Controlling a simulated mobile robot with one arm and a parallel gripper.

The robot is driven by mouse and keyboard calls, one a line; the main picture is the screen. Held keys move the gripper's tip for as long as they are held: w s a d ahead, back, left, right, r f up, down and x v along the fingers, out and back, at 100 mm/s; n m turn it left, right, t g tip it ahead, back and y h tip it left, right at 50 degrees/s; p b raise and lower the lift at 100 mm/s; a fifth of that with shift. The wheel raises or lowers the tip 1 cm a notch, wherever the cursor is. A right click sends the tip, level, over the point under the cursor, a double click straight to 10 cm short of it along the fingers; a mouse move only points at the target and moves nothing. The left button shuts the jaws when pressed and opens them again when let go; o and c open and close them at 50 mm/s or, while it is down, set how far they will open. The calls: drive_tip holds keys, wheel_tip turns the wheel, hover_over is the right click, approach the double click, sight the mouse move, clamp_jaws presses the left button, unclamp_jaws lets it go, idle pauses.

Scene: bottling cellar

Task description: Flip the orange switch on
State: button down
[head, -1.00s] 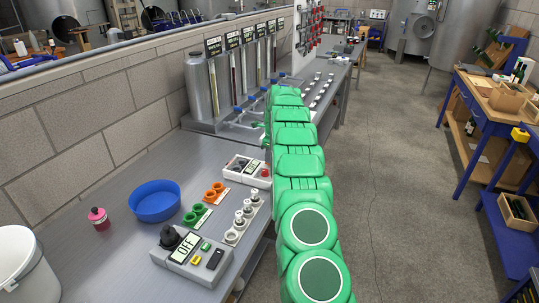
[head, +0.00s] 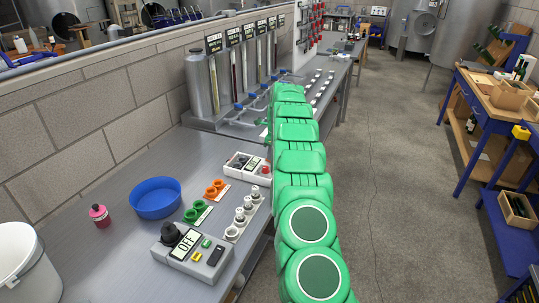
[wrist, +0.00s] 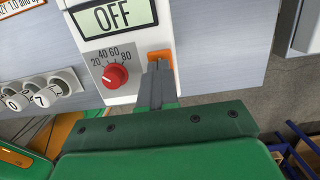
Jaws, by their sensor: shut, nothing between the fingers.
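The orange switch (wrist: 161,57) shows in the wrist view, set in the right side of a white box (wrist: 122,92), beside a red knob (wrist: 115,76) with a dial. A display (wrist: 112,16) on the box reads OFF. My gripper (wrist: 157,70) is shut and empty, its fingertips over the lower part of the switch; I cannot tell whether they touch it. The fingers hide part of the switch. In the head view a white box with a red knob (head: 265,169) lies left of my arm; the switch and gripper tips cannot be made out there.
On the bench (head: 130,254) stand a grey control box (head: 215,265) with an OFF display, a blue bowl (head: 156,198), a pink bottle (head: 100,216) and orange and green rings. Metal cylinders (head: 200,90) stand further back. Clear floor (head: 380,190) lies to the right.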

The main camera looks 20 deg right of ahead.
drive_tip(key=shift+s+d+r, duration=0.15)
idle(0.3)
wheel_tip(320, 180, up, 14)
drive_tip(key=s+d, duration=0.1)
drive_tip(key=shift+s+d, duration=0.25)
drive_tip(key=shift+s, duration=0.05)
idle(0.8)
